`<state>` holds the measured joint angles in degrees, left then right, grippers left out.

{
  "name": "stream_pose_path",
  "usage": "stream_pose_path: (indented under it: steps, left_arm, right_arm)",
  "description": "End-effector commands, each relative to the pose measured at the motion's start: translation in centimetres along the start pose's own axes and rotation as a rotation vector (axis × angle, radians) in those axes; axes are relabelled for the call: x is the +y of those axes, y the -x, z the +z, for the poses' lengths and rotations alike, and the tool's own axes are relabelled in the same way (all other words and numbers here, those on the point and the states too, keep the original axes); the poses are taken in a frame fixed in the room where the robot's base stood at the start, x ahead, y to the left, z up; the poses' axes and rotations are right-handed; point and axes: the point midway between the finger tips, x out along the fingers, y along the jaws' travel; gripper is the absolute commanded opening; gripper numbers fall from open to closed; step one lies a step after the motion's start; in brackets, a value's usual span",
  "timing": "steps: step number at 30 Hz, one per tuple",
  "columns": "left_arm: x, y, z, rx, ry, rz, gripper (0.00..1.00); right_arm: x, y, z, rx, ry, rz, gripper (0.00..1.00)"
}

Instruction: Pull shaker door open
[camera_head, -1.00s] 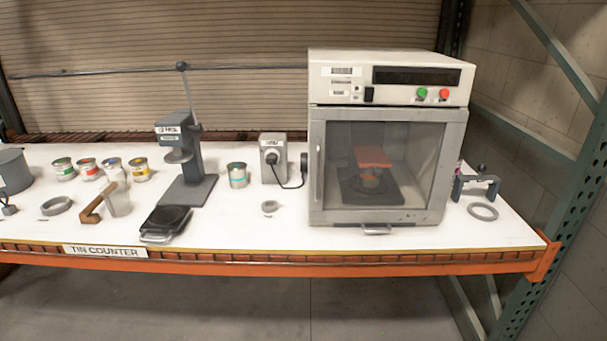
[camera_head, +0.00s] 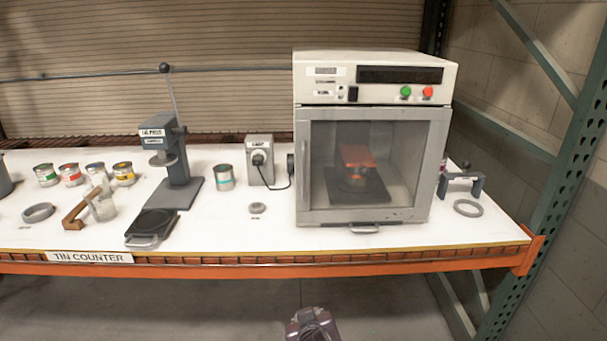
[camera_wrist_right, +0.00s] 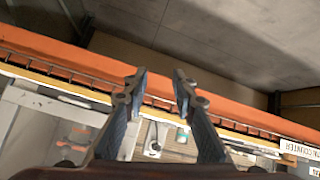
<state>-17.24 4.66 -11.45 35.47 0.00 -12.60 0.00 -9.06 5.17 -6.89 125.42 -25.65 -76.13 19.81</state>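The shaker (camera_head: 372,80) is a cream and grey box on the right part of the counter. Its grey-framed glass door (camera_head: 410,150) is shut, with a vertical handle (camera_head: 304,160) along the left edge. Behind the glass, an orange clamp plate (camera_head: 356,156) sits over a dark base. My right gripper (camera_wrist_right: 160,88) is open and empty in the right wrist view, its two fingers apart over the orange counter edge. A dark part of my arm (camera_head: 312,326) shows at the bottom of the head view, below the counter and apart from the door. My left gripper is out of view.
The white counter (camera_head: 280,232) has an orange front beam (camera_head: 200,268). Left of the shaker stand a grey plug box (camera_head: 260,150), a tin (camera_head: 224,178) and a lever press (camera_head: 176,170). A green rack post (camera_head: 575,150) rises at the right.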

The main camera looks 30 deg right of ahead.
Motion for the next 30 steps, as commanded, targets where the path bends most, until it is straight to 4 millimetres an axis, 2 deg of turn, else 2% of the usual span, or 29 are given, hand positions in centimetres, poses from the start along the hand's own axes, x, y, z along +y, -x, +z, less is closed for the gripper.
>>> stream_pose_path:
  steps: [1, 6, 9, 12, 15, 19, 30]
  left_arm:
    - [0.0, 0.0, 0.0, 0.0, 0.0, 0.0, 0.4]
    - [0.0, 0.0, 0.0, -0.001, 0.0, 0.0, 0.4]
    - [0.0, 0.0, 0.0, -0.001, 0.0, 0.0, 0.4]
    - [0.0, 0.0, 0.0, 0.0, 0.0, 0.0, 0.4]
    - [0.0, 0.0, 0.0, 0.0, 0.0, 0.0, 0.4]
    - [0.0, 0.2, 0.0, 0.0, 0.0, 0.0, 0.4]
    - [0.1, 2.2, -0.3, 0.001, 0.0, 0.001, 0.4]
  right_arm:
    - [0.8, -0.3, -3.8, 0.075, -0.049, 0.043, 0.25]
    - [4.0, 0.1, -16.0, 0.346, -0.21, 0.188, 0.25]
    - [5.5, 1.4, -22.0, 0.488, -0.279, 0.247, 0.25]
    - [6.5, 2.7, -26.2, 0.59, -0.323, 0.284, 0.25]
    - [7.0, 3.7, -28.6, 0.651, -0.347, 0.303, 0.25]
    - [7.5, 3.9, -29.9, 0.677, -0.355, 0.312, 0.25]
    - [9.6, 0.0, -32.8, 0.675, -0.353, 0.312, 0.25]
